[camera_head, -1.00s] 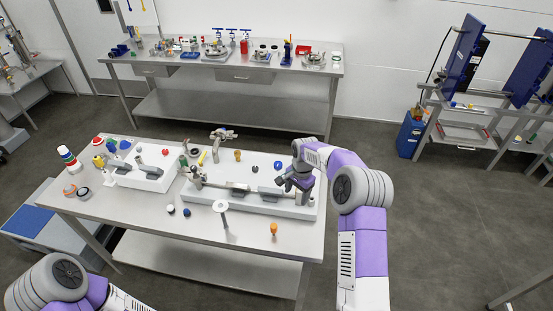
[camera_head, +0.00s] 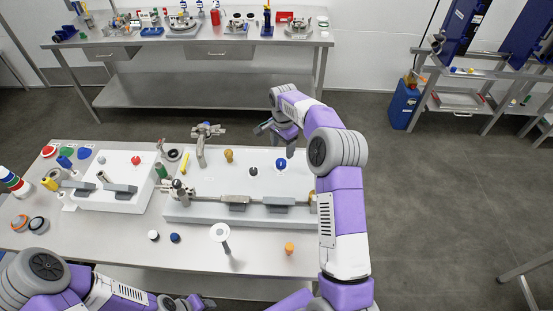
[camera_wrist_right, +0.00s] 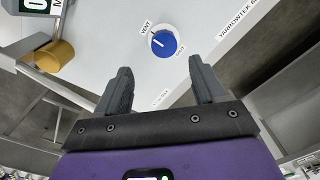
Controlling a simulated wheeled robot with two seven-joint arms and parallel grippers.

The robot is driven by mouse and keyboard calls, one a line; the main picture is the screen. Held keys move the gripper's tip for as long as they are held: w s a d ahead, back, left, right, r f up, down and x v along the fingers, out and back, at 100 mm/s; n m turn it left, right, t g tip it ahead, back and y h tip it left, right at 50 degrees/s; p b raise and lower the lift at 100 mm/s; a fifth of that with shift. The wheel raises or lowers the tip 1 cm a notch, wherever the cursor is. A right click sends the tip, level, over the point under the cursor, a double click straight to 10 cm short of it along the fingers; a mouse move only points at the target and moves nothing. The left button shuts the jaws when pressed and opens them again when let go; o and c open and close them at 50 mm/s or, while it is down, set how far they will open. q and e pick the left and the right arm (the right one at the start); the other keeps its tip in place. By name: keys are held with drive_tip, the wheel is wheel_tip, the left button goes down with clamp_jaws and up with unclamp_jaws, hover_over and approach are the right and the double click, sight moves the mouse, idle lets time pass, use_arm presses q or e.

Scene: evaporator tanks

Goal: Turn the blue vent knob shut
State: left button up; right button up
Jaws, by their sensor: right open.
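The blue vent knob (camera_head: 281,163) stands on top of the white panel box (camera_head: 205,208) on the table, towards its right end. In the right wrist view the knob (camera_wrist_right: 163,42) has a pale ring, a white mark on its face, and the labels VENT at its upper left and SHUT at its lower right. My right gripper (camera_head: 277,142) is open and empty, by the knob and apart from it. In its wrist view the fingers (camera_wrist_right: 158,90) point towards the knob, which shows beyond their tips. My left gripper (camera_head: 195,302) is low at the bottom edge, partly cut off.
A yellow knob (camera_head: 228,155) and a dark knob (camera_head: 252,170) stand left of the blue knob. A metal pipe with grey handles (camera_head: 237,203) runs along the box's front. A smaller white box (camera_head: 113,171) with a red knob is at left.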

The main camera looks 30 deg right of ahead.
sight(281, 162)
drive_tip(key=shift+w+f, duration=0.3)
drive_tip(key=shift+f, duration=0.25)
drive_tip(key=shift+w+f, duration=0.25)
drive_tip(key=shift+f, duration=0.25)
wheel_tip(281, 162, down, 6)
drive_tip(key=shift+s+f, duration=0.1)
drive_tip(key=shift+s, duration=0.05)
use_arm(q)
drive_tip(key=shift+w+f, duration=0.1)
drive_tip(key=shift+w, duration=0.2)
use_arm(e)
drive_tip(key=c, duration=1.1)
drive_tip(key=shift+o, duration=0.2)
